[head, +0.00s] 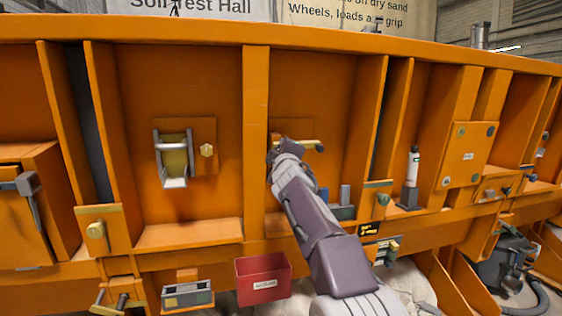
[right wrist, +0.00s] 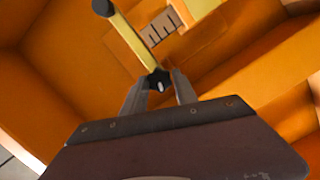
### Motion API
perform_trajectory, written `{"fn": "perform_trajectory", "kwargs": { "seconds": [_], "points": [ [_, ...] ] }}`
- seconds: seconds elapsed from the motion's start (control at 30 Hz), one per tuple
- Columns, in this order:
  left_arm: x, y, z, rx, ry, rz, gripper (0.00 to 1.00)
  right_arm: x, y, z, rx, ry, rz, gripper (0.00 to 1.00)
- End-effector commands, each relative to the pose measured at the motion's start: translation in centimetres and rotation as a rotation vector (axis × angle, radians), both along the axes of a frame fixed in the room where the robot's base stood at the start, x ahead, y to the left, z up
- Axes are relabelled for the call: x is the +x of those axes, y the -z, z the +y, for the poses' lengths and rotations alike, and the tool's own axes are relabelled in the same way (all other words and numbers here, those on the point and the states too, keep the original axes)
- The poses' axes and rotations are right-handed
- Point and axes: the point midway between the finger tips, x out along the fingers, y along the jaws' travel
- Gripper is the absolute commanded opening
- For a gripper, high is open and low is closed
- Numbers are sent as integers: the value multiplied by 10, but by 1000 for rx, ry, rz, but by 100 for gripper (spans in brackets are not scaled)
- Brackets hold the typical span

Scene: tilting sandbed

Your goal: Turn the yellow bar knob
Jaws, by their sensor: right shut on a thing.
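The yellow bar knob (head: 303,145) is on the orange panel in the bay right of centre in the head view. Its bar lies nearly level there, with a dark tip at the right end. My right gripper (head: 280,152) is at the left part of the knob and hides some of it. In the right wrist view the yellow bar (right wrist: 128,42) runs from a dark round tip at the upper left down to my right fingertips (right wrist: 158,82). They are closed around a dark star-shaped part at the bar's near end. My left gripper is not in view.
Left of an upright orange rib (head: 255,130) is a grey-framed handle (head: 174,160) beside a small yellow knob (head: 207,151). A red bin (head: 263,280) stands below. A white-and-grey cylinder (head: 412,168) stands in a bay to the right. Orange ribs border my right gripper's bay.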

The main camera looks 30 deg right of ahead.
Motion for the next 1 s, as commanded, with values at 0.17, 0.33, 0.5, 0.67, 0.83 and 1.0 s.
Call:
{"fn": "perform_trajectory", "kwargs": {
  "seconds": [0.17,0.33,0.5,0.67,0.83,1.0],
  "points": [
    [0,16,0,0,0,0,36,0,5,0,-159,29,38,0],
    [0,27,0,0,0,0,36,1,6,0,-314,57,76,0],
    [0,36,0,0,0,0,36,1,7,0,-467,85,113,0],
    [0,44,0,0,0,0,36,1,7,0,-614,112,149,0],
    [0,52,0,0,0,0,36,1,8,0,-769,139,186,0],
    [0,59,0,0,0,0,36,2,9,-1,-923,167,224,0]
  ]
}}
